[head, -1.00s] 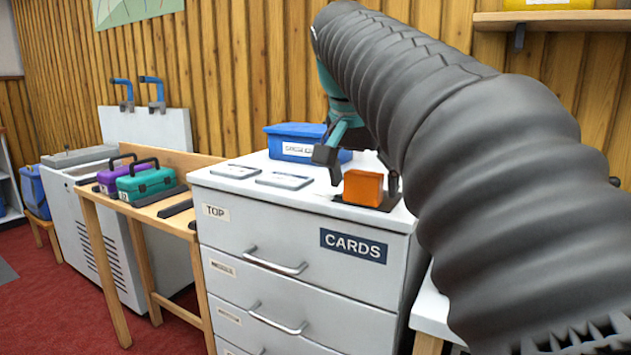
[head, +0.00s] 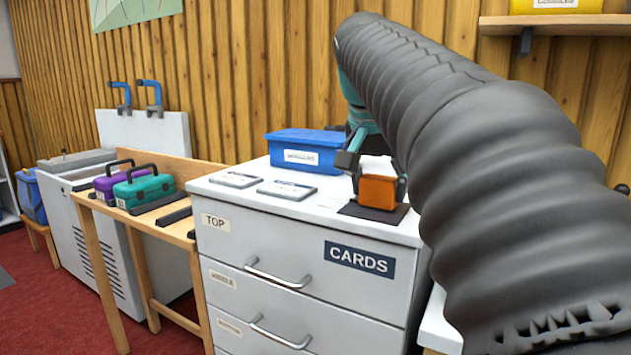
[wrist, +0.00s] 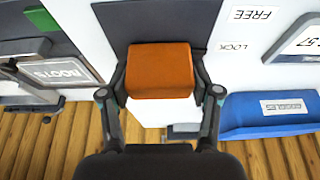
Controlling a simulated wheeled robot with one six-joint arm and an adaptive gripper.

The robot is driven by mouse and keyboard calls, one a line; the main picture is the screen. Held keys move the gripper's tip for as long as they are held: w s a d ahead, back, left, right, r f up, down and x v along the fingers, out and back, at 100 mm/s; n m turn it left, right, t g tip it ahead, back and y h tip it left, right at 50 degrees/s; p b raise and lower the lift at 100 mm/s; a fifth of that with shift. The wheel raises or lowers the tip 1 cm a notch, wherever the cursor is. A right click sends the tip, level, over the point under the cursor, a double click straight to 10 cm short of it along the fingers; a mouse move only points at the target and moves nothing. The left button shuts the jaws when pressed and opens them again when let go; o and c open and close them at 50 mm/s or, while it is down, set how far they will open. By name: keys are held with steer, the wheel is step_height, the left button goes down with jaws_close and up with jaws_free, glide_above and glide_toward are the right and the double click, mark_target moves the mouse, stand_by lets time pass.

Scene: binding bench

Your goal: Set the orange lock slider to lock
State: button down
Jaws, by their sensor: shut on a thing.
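The orange lock slider (head: 377,191) is a block at a dark plate (head: 360,210) on top of the grey drawer cabinet. In the wrist view the slider (wrist: 160,70) sits between both fingers of my gripper (wrist: 160,78), which is shut on it. The dark plate (wrist: 165,18) extends away from the slider, towards the top of that view. The LOCK label (wrist: 232,47) is roughly level with the slider's upper part, and the FREE label (wrist: 255,14) is farther up. In the head view my gripper (head: 380,187) partly hides the slider's sides.
A blue box (head: 305,152) stands left of and behind my gripper. Two flat plates (head: 287,190) (head: 236,180) lie left of the slider on the cabinet top. The cabinet (head: 290,232) has drawers with handles. A wooden table (head: 160,217) with teal and purple toolboxes stands left.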

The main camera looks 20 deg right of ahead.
steer(key=shift+w+d, duration=0.1)
steer(key=shift+w, duration=0.05)
steer(key=c, duration=0.7)
jaws_free()
steer(key=o, duration=0.5)
steer(key=shift+d, duration=0.15)
steer(key=shift+c, duration=0.2)
steer(key=v, duration=1.2)
